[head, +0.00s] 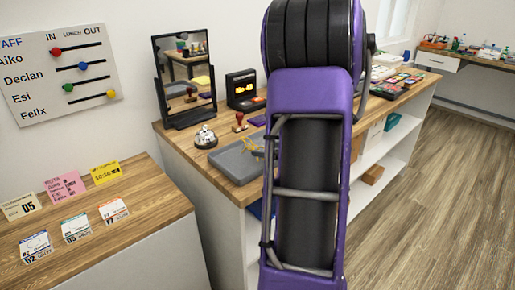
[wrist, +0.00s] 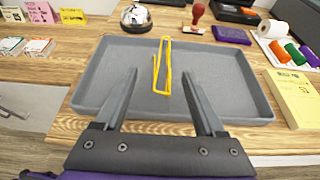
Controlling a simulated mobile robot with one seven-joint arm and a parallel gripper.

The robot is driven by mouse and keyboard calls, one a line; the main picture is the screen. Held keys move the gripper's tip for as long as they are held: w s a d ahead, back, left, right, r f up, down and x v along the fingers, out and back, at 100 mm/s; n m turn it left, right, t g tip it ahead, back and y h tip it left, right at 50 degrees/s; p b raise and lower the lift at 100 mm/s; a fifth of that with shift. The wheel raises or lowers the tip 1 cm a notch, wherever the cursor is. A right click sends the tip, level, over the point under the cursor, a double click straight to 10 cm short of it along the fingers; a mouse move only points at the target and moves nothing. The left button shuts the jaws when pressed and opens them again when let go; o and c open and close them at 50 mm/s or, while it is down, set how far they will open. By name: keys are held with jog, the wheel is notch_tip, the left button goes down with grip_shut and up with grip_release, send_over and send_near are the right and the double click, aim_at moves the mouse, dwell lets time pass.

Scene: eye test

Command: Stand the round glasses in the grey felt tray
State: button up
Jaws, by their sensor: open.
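The grey tray (wrist: 228,82) lies on the wooden counter and fills the middle of the wrist view. In the head view the tray (head: 233,160) is partly hidden behind my arm. A yellow thin-framed thing, seemingly the glasses (wrist: 156,76), is in the tray near its middle. It appears as a narrow upright loop with a thin bar at its side; round lenses cannot be made out. My gripper (wrist: 161,78) is open, one finger on each side of the yellow frame in the picture, with gaps on both sides. Whether it is at the frame's height is unclear.
A silver bell (wrist: 136,17), a red stamp (wrist: 197,15) and a purple pad (wrist: 231,35) stand behind the tray. A yellow box (wrist: 297,97) and colored rolls (wrist: 281,53) are at its right.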

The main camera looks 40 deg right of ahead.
jog(key=v, duration=0.5)
jog(key=shift+s, duration=0.1)
dwell(0.3)
